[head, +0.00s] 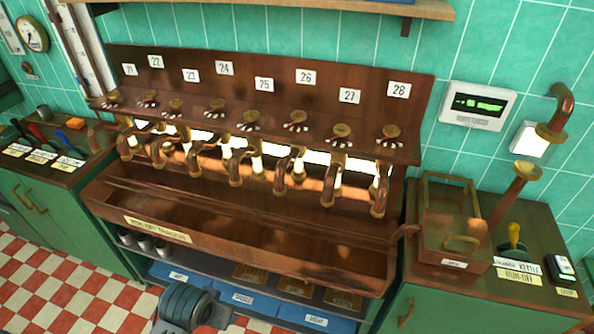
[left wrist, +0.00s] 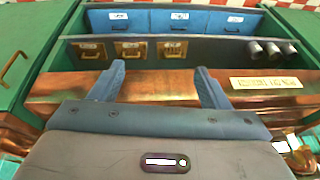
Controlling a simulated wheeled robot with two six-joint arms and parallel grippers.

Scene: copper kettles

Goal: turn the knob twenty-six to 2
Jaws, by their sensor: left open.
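Knob twenty-six (head: 298,115) is a small brass knob on the sloped copper ledge, below the white label 26 (head: 305,76) in the head view. White marks lie around its front; they are too small to read, so I cannot tell its setting. A copper spout bends down below it. My left gripper shows in the left wrist view (left wrist: 161,75), its two blue fingers apart with nothing between them. In the head view, a blue-grey part of my left arm is at the bottom, well below and left of the knob. My right gripper is not in view.
Similar knobs stand close on both sides, such as the one under 25 (head: 249,117) and the one under 27 (head: 342,131). A long copper trough (head: 240,228) runs below the spouts. A copper box (head: 452,225) and a hand tool (head: 513,238) stand at the right.

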